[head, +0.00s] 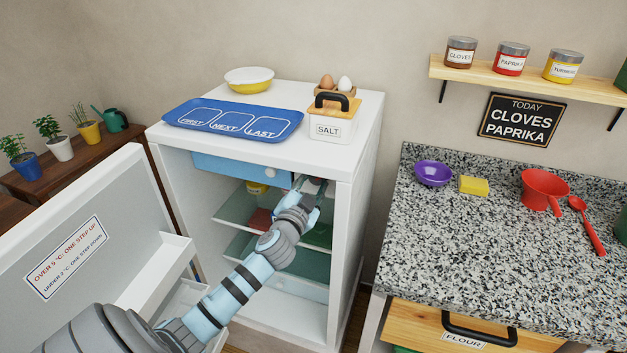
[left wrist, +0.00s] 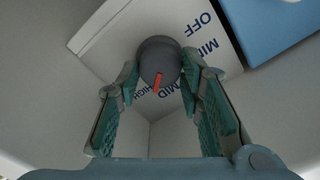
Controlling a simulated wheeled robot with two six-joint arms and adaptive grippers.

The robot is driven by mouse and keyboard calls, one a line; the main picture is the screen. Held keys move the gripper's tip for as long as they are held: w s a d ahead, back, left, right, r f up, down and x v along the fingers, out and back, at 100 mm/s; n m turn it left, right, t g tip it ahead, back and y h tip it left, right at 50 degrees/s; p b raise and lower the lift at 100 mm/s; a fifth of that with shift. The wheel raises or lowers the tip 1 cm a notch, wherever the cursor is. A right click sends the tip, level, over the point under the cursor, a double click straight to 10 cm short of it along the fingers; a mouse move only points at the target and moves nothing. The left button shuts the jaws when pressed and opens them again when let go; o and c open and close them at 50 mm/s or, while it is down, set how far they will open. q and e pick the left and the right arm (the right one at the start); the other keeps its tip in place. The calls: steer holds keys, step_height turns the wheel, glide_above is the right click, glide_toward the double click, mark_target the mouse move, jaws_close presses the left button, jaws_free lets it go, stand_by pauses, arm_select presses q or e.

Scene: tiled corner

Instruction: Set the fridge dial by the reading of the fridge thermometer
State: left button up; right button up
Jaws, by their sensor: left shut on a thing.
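The open fridge (head: 357,220) stands at the centre of the head view, my left arm reaching into its upper right. My left gripper (head: 308,190) is shut on the grey dial (left wrist: 158,52), its fingers on either side of the knob in the left wrist view. The dial's red pointer (left wrist: 157,82) points down in that view, between the words MID and HIGH. MIN and OFF show further up the white panel (left wrist: 190,22). A note (head: 66,258) on the door reads over 5 °C one step up, under 2 °C one step down. I cannot make out a thermometer. My right gripper is out of view.
The open door (head: 115,195) is at the left. A blue drawer or box (head: 240,170) sits beside the dial, above glass shelves (head: 240,207). A blue tray (head: 232,121) and a salt box (head: 330,127) stand on top. A granite counter (head: 450,240) is at the right.

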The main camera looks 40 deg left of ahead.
arm_select(q)
steer(key=shift+m, duration=0.9)
steer(key=shift+f, duration=0.1)
steer(key=o, duration=1.2)
steer(key=shift+c, duration=0.2)
steer(key=v, duration=1.2)
steer(key=shift+w+d, duration=0.1)
